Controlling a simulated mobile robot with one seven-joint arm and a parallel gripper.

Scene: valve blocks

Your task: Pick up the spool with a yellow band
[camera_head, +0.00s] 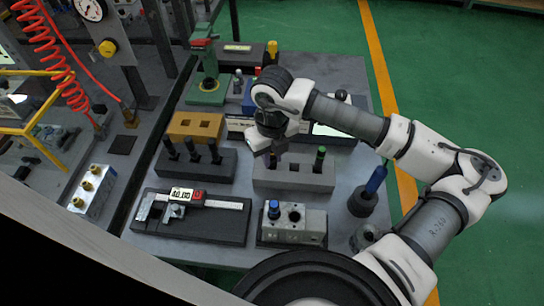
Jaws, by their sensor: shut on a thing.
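My gripper (272,153) points down over the left part of a light grey block (293,178). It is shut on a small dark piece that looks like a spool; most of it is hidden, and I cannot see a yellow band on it. A dark spool with a green band (319,158) stands upright in the right part of the same block. Several black spools (193,151) stand in a dark grey block (198,164) to the left. I cannot make out their bands.
A caliper with a display (190,198) lies on a dark base at front left. A metal valve block (292,226) with a blue-topped piece stands in front. A blue-handled tool (370,190) stands at the right. A green press (207,85) is behind.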

